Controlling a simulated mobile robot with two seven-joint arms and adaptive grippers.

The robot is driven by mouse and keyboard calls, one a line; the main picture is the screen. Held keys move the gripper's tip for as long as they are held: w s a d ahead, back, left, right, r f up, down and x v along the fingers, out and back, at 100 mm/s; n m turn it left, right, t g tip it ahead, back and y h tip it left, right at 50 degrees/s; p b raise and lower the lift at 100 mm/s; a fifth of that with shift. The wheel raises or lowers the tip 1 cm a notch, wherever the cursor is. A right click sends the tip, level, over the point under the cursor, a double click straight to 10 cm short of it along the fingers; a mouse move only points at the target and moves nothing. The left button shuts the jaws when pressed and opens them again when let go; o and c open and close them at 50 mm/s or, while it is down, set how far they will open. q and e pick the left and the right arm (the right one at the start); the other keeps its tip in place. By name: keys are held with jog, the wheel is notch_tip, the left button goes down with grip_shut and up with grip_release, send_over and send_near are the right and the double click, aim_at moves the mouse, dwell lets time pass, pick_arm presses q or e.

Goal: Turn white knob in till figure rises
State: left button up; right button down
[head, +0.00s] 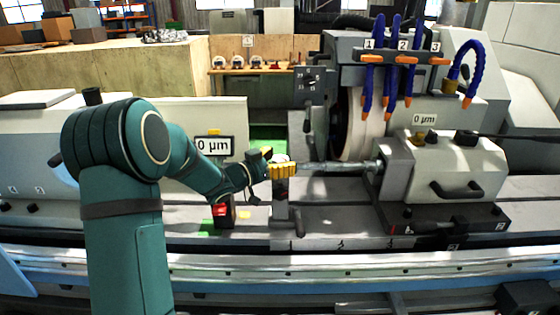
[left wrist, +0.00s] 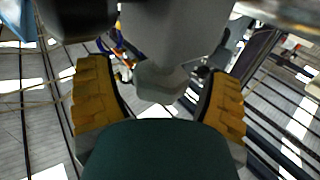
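My left gripper (head: 283,170) is at the small stand in the middle of the machine, its yellow fingers around or just in front of the white knob (head: 280,158). Only the knob's pale top shows above the fingers. In the left wrist view the gripper (left wrist: 160,95) has its fingers wide apart. A pale grey rounded part (left wrist: 165,75), possibly the knob, lies between them with gaps on both sides; I cannot tell contact. A display left of the gripper (head: 213,146) reads 0 µm. My right gripper is out of view.
Rails (head: 400,265) cross the front. A wooden bench (head: 120,70) is at back left.

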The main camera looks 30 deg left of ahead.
pick_arm(q)
jog(key=v, duration=1.2)
dwell(0.3)
